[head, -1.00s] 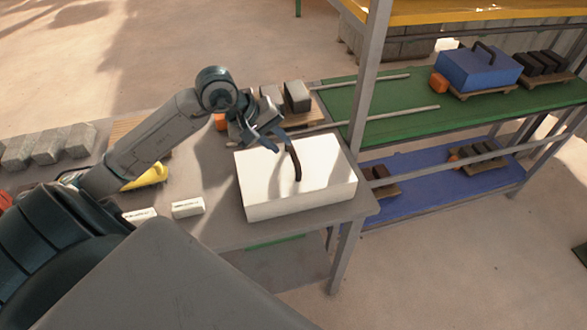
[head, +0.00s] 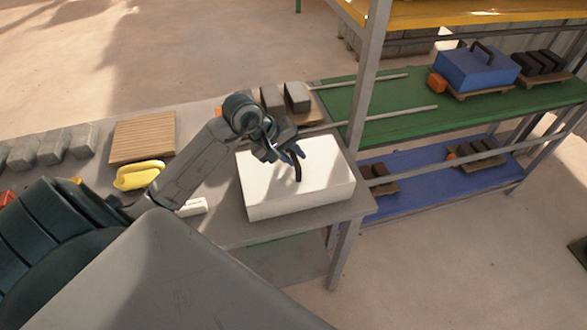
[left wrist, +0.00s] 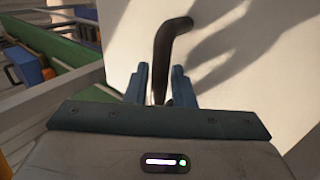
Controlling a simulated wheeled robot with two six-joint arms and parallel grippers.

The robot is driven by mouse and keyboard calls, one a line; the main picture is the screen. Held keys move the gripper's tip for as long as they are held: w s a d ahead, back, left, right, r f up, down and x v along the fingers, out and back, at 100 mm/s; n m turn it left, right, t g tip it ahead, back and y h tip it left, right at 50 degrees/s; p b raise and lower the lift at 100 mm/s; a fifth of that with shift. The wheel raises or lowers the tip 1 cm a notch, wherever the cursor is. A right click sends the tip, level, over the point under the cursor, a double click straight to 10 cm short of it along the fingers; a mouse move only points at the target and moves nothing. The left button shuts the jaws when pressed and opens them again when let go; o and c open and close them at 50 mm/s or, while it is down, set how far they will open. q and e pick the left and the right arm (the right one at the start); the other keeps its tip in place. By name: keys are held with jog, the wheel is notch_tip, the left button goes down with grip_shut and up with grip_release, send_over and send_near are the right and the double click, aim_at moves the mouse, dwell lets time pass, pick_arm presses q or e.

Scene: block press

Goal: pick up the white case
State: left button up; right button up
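The white case (head: 270,190) lies flat on the grey table near its right end, with a dark arched handle (head: 298,172) on top. My left gripper (head: 292,154) is over the case at the handle. In the left wrist view, the two blue fingers (left wrist: 160,85) stand apart on either side of the handle (left wrist: 168,42), with a small gap showing. The case's white top (left wrist: 245,45) fills much of that view. The far end of the handle is partly hidden by the gripper. My right gripper is not in view.
A yellow object (head: 140,175), a wooden board (head: 143,137) and grey blocks (head: 50,150) are on the table to the left. More grey blocks (head: 297,97) stand behind the case. A shelf post (head: 370,80) rises close by; a blue case (head: 475,68) sits on the green shelf.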

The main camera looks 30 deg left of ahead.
pick_arm(q)
grip_shut()
jog(key=shift+r, duration=0.15)
